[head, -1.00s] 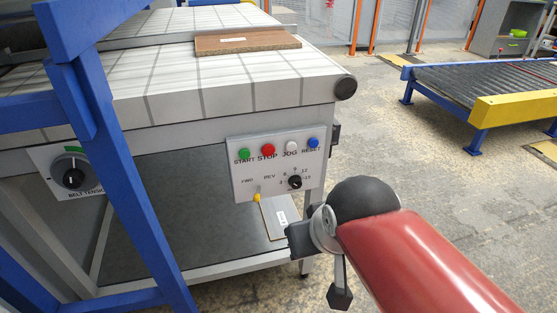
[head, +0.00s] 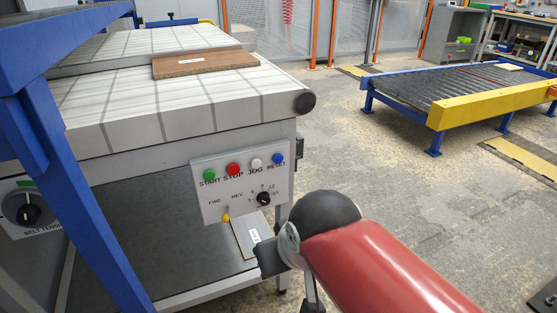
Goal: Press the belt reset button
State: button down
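The belt control panel (head: 243,178) is a pale plate on the near side of the conveyor. The blue reset button (head: 278,158) is at its upper right, above the word RESET. It is in full view and nothing touches it. To its left are a white jog button (head: 256,163), a red stop button (head: 233,169) and a green start button (head: 209,174). My red arm with a dark rounded joint reaches in from the lower right, below and right of the panel. No gripper fingers can be made out.
A brown board (head: 205,63) lies on the white belt (head: 150,100). Another board (head: 251,234) rests on the shelf under the panel. Blue frame posts (head: 78,190) stand at the left. A roller conveyor (head: 450,84) is at the right, with clear floor (head: 390,150) between.

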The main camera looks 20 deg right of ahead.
aim_at(277, 158)
jog(key=k+j+z, duration=0.15)
jog(key=z, duration=0.25)
jog(key=k+j+z, duration=0.1)
jog(key=z, duration=0.25)
jog(key=k+z, duration=0.4)
jog(key=i, duration=0.1)
